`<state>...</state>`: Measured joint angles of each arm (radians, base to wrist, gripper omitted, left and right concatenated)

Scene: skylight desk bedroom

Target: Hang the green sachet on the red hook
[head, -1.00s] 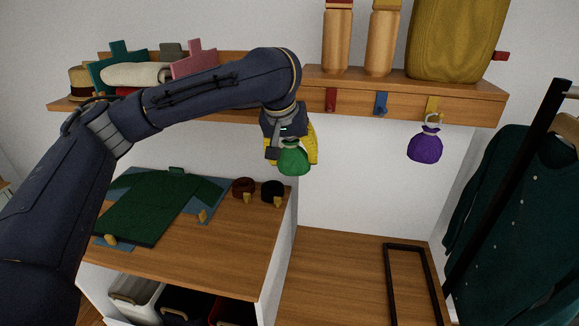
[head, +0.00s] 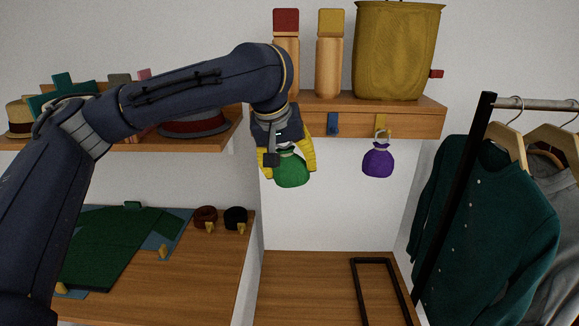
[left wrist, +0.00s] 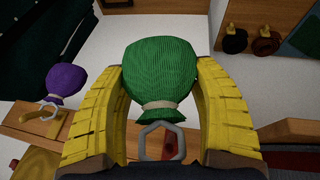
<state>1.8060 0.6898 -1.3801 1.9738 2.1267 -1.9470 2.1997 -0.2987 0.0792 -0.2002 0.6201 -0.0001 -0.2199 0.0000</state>
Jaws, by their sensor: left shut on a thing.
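The green sachet (head: 291,171) has a tan tied neck. In the left wrist view the sachet (left wrist: 160,72) sits between the yellow fingers, with a grey metal ring (left wrist: 160,138) at its neck. My left gripper (head: 288,160) is shut on the sachet and holds it in the air, in front of or just below the left end of the right-hand shelf's front board. My right gripper is not in view.
A purple sachet (head: 377,161) hangs on the yellow hook (head: 382,125). The shelf (head: 415,118) carries wooden bottles and an olive bag (head: 396,50). A clothes rack with a teal cardigan (head: 487,210) stands right. The white wall below the hooks is clear.

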